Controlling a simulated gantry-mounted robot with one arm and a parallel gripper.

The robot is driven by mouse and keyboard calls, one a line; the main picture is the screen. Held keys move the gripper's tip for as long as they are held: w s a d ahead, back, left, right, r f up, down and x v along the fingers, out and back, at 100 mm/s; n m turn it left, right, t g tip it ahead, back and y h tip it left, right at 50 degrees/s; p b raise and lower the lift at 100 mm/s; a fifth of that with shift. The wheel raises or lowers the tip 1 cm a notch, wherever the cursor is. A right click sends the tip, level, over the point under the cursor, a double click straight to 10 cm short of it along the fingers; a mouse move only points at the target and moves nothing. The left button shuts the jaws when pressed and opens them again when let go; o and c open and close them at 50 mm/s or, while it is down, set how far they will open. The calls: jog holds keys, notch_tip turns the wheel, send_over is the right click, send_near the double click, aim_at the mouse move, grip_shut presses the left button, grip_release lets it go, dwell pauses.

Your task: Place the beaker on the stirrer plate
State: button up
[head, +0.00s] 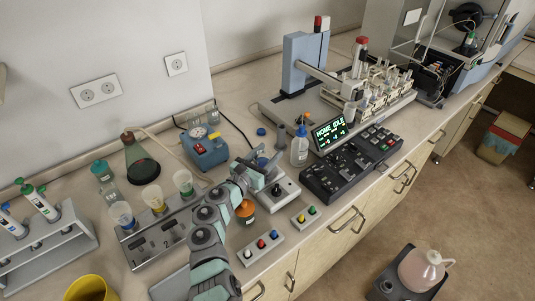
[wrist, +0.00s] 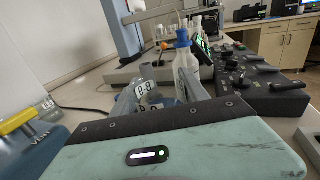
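My gripper (head: 266,165) is low over the counter, above a white box with a black knob (head: 277,190) that looks like the stirrer plate. In the wrist view its two grey fingers (wrist: 168,92) stand apart, and I see no beaker clearly between them; a clear one would be hard to make out. Clear glassware (head: 202,112), possibly the beaker, stands behind the blue pump-like device. Glass also shows at the left of the wrist view (wrist: 45,108). My gripper body hides much of the box's top.
A wash bottle (head: 299,148) stands just beyond my gripper, left of the black control panel (head: 350,168). An orange-capped jar (head: 245,210) and a button box (head: 260,247) are close to my arm. Cups of coloured liquid (head: 155,200) stand on a rack at left.

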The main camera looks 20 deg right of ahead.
jog(key=o, duration=0.4)
jog(key=shift+o, duration=0.2)
jog(key=shift+r, duration=0.1)
jog(key=shift+r+p, duration=0.25)
jog(key=shift+p, duration=0.1)
jog(key=p+v, duration=0.3)
jog(key=v, duration=0.9)
jog(key=shift+f, duration=0.15)
